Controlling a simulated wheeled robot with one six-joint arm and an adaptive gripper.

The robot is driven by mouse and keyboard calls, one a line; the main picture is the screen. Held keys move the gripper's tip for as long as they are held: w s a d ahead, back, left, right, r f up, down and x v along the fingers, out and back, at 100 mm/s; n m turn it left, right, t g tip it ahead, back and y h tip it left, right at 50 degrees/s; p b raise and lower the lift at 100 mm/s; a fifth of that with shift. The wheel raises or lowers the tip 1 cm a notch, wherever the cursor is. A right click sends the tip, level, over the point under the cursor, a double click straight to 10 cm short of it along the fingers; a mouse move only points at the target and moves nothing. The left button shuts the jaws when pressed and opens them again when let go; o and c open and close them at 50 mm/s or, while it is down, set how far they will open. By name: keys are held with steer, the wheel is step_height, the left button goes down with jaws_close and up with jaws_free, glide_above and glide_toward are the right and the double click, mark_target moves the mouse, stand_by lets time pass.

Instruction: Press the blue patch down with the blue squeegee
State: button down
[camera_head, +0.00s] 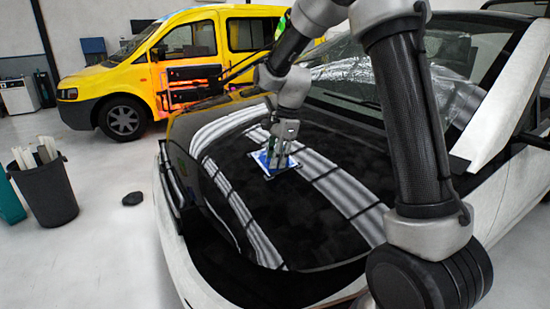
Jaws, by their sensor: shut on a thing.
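A small blue patch with a pale border (284,171) lies on the dark, glossy hood (290,222) of the car in front of me. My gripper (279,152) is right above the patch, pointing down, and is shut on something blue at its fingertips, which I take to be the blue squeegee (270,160). The squeegee is small here and mostly hidden by the fingers. It overlaps the patch in the picture; I cannot tell whether it is touching it.
A yellow van (175,60) stands behind at the left. A black bin with white rolls (48,190) and a dark lump (132,198) are on the pale floor at left. The car's windshield (365,80) rises behind the hood. The front of the hood is clear.

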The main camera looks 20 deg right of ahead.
steer(key=shift+s+a+r, duration=0.1)
steer(key=shift+a+r, duration=0.1)
steer(key=shift+r, duration=0.95)
steer(key=shift+s+a+r, duration=0.15)
steer(key=shift+a+r, duration=0.1)
steer(key=shift+r, duration=0.85)
steer(key=shift+s+a+r, duration=0.1)
steer(key=shift+a+r, duration=0.1)
steer(key=shift+r, duration=0.95)
steer(key=shift+s, duration=0.15)
